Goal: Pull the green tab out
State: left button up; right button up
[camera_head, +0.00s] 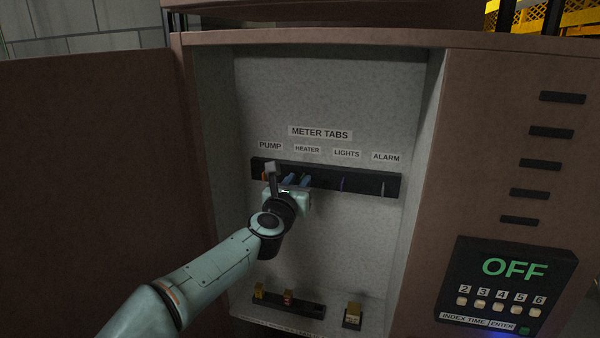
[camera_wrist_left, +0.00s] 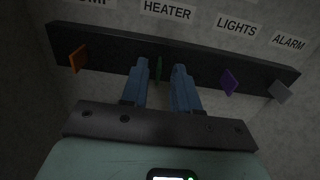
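The green tab (camera_wrist_left: 158,68) sticks out of the black strip under the HEATER label, seen in the left wrist view. In that view my left gripper (camera_wrist_left: 160,75) is open, with one blue finger on each side of the green tab and gaps between. In the head view my left gripper (camera_head: 298,180) is at the strip below the HEATER label. I cannot make out the green tab there. The black strip (camera_head: 362,182) runs across the cabinet's back wall. My right gripper is not in view.
An orange tab (camera_wrist_left: 78,58) is left of the fingers. A purple tab (camera_wrist_left: 228,82) and a grey tab (camera_wrist_left: 281,92) are to the right. A lower black holder (camera_head: 312,312) bears small yellow and red pieces. The OFF panel (camera_head: 508,290) is on the cabinet's right face.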

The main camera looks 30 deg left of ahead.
pick_arm(q)
jog(key=shift+x, duration=1)
jog(key=shift+s, duration=0.1)
grip_shut()
dwell(0.7)
